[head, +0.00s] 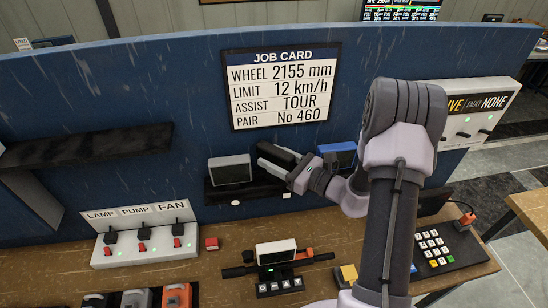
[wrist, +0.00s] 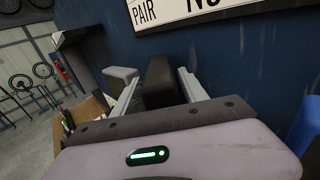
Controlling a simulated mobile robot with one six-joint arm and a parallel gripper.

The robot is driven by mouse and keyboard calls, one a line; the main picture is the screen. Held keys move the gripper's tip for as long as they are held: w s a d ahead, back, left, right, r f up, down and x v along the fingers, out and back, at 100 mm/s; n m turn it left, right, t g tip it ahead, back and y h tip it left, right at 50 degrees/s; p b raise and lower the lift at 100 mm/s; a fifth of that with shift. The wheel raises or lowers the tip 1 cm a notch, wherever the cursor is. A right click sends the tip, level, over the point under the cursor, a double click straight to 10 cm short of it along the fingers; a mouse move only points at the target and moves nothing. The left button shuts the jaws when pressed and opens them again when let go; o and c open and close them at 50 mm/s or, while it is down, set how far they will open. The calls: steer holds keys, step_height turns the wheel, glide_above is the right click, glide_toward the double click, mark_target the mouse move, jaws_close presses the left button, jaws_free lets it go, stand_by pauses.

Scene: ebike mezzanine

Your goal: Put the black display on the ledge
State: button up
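The black display (head: 277,156) is between the fingers of my gripper (head: 290,170), beside the wall-mounted ledge (head: 250,190). In the wrist view the black display (wrist: 158,85) fills most of the space between the two pale fingers (wrist: 160,92), which look closed on it. A grey display (head: 230,170) stands on the ledge to its left, and it also shows in the wrist view (wrist: 120,74). A blue display (head: 338,154) is to its right, partly behind my arm. Whether the black display touches the ledge is hidden.
A job card (head: 285,86) hangs on the blue panel above. Below on the bench are a switch box (head: 145,243), a small red block (head: 211,244), a handlebar stand with a white-faced display (head: 276,252), and a keypad (head: 437,247). My arm covers the right part of the ledge.

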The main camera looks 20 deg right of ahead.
steer(key=shift+d, duration=0.15)
steer(key=shift+w+r+p, duration=0.1)
steer(key=shift+r+p, duration=0.5)
steer(key=shift+p, duration=0.1)
steer(key=b+v, duration=0.2)
steer(key=v, duration=1)
steer(key=shift+f, duration=0.2)
